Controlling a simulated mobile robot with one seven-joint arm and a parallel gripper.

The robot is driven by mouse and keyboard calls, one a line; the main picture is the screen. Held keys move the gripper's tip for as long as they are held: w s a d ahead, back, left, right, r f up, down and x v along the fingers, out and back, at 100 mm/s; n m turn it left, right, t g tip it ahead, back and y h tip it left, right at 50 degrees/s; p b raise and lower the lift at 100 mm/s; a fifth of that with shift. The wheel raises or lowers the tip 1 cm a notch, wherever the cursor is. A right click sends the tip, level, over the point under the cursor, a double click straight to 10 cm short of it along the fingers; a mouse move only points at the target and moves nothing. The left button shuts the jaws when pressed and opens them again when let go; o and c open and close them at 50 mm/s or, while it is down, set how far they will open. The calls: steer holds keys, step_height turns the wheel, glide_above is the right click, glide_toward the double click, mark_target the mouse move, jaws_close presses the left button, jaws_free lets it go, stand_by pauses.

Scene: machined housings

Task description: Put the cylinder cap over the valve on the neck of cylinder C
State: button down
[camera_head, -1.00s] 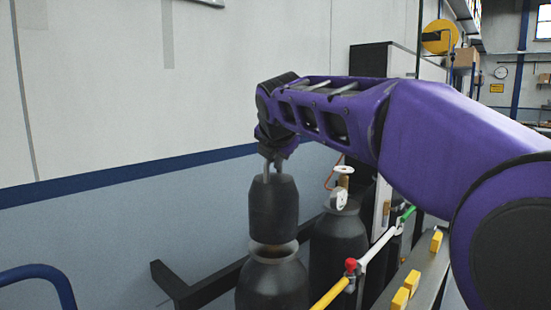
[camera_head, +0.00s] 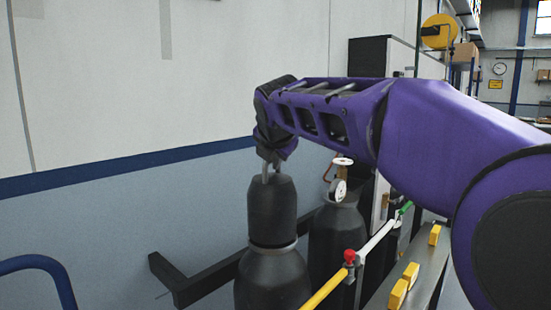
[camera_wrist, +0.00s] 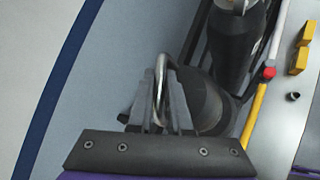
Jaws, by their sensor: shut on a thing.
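The dark cylinder cap (camera_head: 272,208) is upright on the neck of the front dark cylinder (camera_head: 272,284) in the head view. Its lower rim meets the light neck ring (camera_head: 273,246), and no gap shows. The valve is hidden. I cannot read a letter on the cylinder. My gripper (camera_head: 272,170) is above the cap, shut on its metal handle. In the wrist view, the fingers (camera_wrist: 168,100) close around the handle loop (camera_wrist: 160,85), with the dark rounded cap (camera_wrist: 200,100) below.
A second dark cylinder (camera_head: 337,240) with a gauge and valve (camera_head: 340,185) stands close behind to the right. A yellow and white rail (camera_head: 327,288) with a red knob (camera_head: 350,256) runs in front. A black bracket (camera_head: 205,287) lies left, by the wall.

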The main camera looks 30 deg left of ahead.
steer(key=shift+f, duration=0.3)
steer(key=c, duration=0.9)
jaws_free()
steer(key=shift+o, duration=0.7)
steer(key=shift+f, duration=0.15)
steer(key=shift+s, duration=0.1)
